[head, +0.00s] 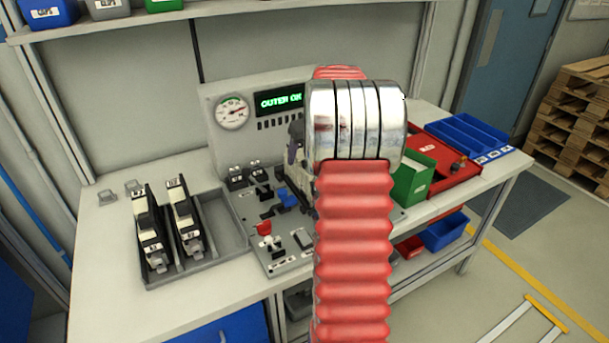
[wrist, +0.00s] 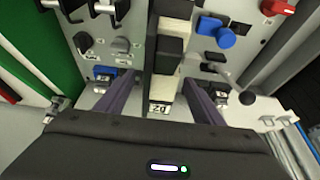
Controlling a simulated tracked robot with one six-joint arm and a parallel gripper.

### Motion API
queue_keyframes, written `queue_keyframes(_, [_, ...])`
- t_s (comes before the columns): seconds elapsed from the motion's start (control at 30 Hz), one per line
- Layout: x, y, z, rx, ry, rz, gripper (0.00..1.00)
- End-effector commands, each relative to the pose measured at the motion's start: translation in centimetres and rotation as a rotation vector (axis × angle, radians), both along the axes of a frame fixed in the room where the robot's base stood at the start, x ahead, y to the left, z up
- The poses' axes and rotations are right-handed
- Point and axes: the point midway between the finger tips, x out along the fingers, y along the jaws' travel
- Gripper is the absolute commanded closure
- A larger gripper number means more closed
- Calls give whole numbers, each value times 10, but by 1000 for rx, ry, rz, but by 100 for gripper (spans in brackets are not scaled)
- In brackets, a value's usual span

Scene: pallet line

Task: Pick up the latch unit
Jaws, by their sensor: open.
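A latch unit (wrist: 170,45), a tall black and cream block with a small label at its near end, stands on the grey fixture panel in the wrist view. My gripper (wrist: 160,84) is open, with one purple finger on each side of the unit. I cannot tell whether either finger touches it. In the head view my arm hides most of this unit, and one purple finger of my gripper (head: 296,143) shows left of the arm. Two similar black and cream latch units, a left one (head: 150,230) and a right one (head: 183,215), stand in a grey tray.
The grey tray (head: 228,236) has a bare right section. The fixture panel (head: 247,207) carries a red lever (head: 264,228) and a blue knob (wrist: 226,38). A gauge (head: 232,112) and a green "OUTER OK" display (head: 280,100) stand behind. A green bin (head: 412,178) and red tray (head: 455,178) are right.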

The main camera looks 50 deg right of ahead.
Motion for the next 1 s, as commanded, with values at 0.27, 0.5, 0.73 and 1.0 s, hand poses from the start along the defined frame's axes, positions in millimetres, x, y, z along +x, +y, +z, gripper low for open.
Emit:
queue_keyframes(0.27, [1, 0, -1, 0, 0, 0, 38])
queue_keyframes(0.5, [4, 0, -13, 1, 2, 0, 38])
queue_keyframes(0.73, [15, -3, -42, 1, 2, 0, 38])
queue_keyframes(1.0, [19, -5, -50, -1, 0, -1, 38])
